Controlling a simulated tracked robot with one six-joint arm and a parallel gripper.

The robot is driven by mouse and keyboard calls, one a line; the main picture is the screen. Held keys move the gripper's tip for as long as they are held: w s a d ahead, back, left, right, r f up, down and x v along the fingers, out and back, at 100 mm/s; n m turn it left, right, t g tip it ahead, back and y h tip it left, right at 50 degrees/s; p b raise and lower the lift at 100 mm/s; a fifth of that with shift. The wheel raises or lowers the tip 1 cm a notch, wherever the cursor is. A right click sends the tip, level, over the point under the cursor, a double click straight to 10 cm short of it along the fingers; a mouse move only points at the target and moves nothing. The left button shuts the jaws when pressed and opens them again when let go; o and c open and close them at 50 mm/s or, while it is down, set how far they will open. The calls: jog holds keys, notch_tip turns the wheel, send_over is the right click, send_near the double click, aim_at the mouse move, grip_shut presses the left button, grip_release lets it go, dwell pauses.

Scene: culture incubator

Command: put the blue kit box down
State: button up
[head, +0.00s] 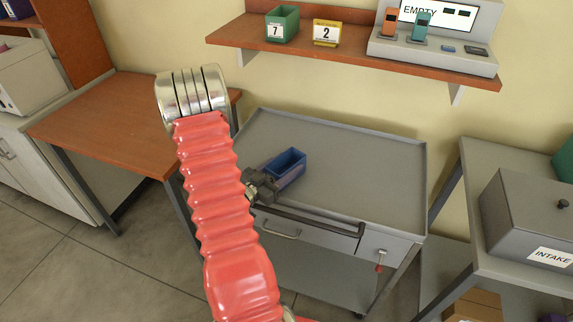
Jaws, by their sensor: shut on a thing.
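The blue kit box (291,163) is an open-topped bin over the left front part of the grey metal cart top (355,165). My gripper (268,184) is dark grey and is shut on the near left side of the box. My red ribbed arm hides part of the gripper and the cart's left edge. The box looks upright. I cannot tell whether its bottom touches the cart top or hangs just above it.
The cart top has a raised rim and is otherwise clear. A wooden table (105,115) stands left. A wall shelf (350,50) holds a green bin (282,25), a yellow bin (326,33) and a device dock (435,55). An INTAKE box (530,220) stands right.

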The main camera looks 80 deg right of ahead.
aim_at(272, 177)
jog(key=shift+f, duration=0.2)
jog(key=o, duration=1.1)
jog(key=shift+r, duration=0.1)
jog(key=shift+v, duration=5.95)
